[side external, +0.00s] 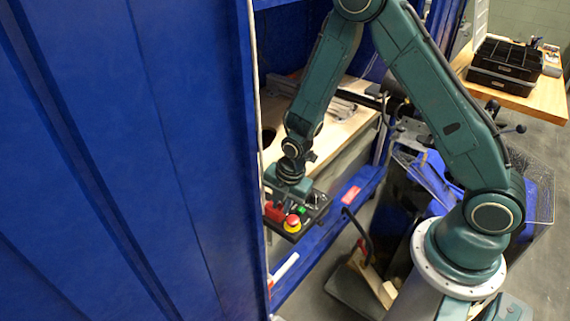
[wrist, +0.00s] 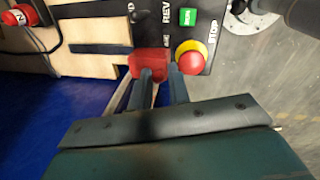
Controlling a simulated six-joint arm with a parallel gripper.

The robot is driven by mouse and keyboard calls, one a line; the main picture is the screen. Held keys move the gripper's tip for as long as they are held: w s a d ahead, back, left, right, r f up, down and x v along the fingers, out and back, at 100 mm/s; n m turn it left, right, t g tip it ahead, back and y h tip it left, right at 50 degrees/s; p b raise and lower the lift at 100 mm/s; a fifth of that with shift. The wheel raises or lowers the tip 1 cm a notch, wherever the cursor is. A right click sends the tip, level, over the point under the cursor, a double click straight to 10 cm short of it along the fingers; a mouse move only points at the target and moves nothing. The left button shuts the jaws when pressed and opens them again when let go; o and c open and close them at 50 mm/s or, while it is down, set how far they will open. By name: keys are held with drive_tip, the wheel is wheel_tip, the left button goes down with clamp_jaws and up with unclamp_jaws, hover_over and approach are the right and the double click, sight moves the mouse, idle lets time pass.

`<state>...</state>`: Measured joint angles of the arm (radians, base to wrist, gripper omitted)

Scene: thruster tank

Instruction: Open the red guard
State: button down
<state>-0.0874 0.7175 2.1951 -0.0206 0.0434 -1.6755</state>
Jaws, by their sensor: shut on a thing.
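The red guard (wrist: 148,61) is on the dark control panel in the wrist view, left of the round red stop button. It also shows in the side view (side external: 273,212) under my gripper (side external: 285,198). In the wrist view the two dark fingers of my gripper (wrist: 161,78) reach the guard's near edge and are shut on it. The fingers cover part of the guard, and how far it is raised is hard to tell.
A red stop button on a yellow collar (wrist: 191,58) is close to the right finger, with a green button (wrist: 188,17) above it. A red switch (wrist: 14,18) is at far left. The blue cabinet wall (side external: 150,160) stands left of my arm.

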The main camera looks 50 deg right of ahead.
drive_tip(key=shift+w+r, duration=0.1)
drive_tip(key=shift+w, duration=0.2)
drive_tip(key=shift+w+r+g, duration=0.25)
drive_tip(key=shift+w+g, duration=0.2)
drive_tip(key=shift+g, duration=0.3)
drive_tip(key=shift+w+r+g, duration=0.25)
drive_tip(key=shift+w+g, duration=0.2)
drive_tip(key=shift+g, duration=0.3)
drive_tip(key=c, duration=1.4)
unclamp_jaws()
drive_tip(key=shift+s, duration=0.1)
drive_tip(key=shift+r, duration=0.15)
wheel_tip(320, 180, up, 14)
drive_tip(key=w, duration=0.1)
drive_tip(key=shift+d+f, duration=0.25)
drive_tip(key=shift+w, duration=0.1)
drive_tip(key=shift+c, duration=0.3)
